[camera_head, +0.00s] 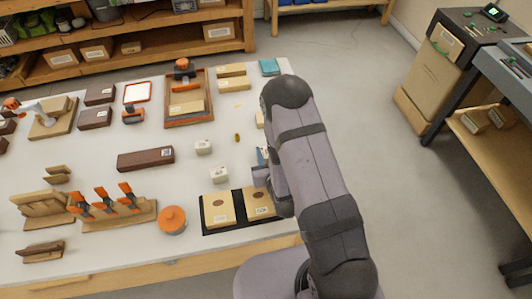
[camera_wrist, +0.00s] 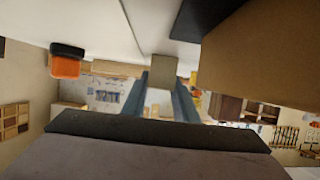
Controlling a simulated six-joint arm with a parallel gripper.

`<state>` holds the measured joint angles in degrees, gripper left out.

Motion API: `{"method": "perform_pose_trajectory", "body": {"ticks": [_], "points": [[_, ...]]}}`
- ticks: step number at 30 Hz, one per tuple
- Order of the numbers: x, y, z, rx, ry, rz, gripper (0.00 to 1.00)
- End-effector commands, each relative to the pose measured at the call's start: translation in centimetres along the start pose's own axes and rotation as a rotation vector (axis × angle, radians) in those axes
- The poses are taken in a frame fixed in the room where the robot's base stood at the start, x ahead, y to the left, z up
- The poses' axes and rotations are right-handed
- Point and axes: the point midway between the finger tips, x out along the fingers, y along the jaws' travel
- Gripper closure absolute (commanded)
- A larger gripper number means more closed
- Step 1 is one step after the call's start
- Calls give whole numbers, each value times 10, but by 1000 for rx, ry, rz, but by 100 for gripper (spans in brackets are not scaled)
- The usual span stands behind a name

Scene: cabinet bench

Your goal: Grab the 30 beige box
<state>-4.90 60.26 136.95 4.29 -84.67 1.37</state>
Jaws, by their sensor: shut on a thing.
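My gripper (camera_wrist: 163,88) shows in the wrist view as two blue-grey fingers. A small beige box (camera_wrist: 164,66) sits between their tips, and the fingers are shut on it. In the head view my gripper (camera_head: 262,163) is low over the table, just behind the black tray (camera_head: 204,227); my arm hides much of it, and I cannot make out the held box there. Two larger tan boxes, left (camera_head: 219,209) and right (camera_head: 259,203), lie on the tray. A large tan box face (camera_wrist: 265,55) fills the upper right of the wrist view.
Small pale boxes (camera_head: 220,175) and (camera_head: 203,147) stand left of my gripper. An orange-lidded pot (camera_head: 172,219) stands left of the tray. A brown box (camera_head: 146,159) and a clamp rack (camera_head: 120,216) lie farther left. Bare tabletop (camera_head: 222,115) lies behind the pale boxes.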

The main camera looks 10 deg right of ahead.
Motion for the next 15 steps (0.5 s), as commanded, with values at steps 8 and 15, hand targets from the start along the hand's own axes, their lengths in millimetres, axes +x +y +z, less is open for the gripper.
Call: {"method": "perform_pose_trajectory", "body": {"ticks": [8, 15], "points": [[-4, 0, -12, 0, 2, 0, 98], [-14, 0, -37, 0, 5, 0, 98]]}}
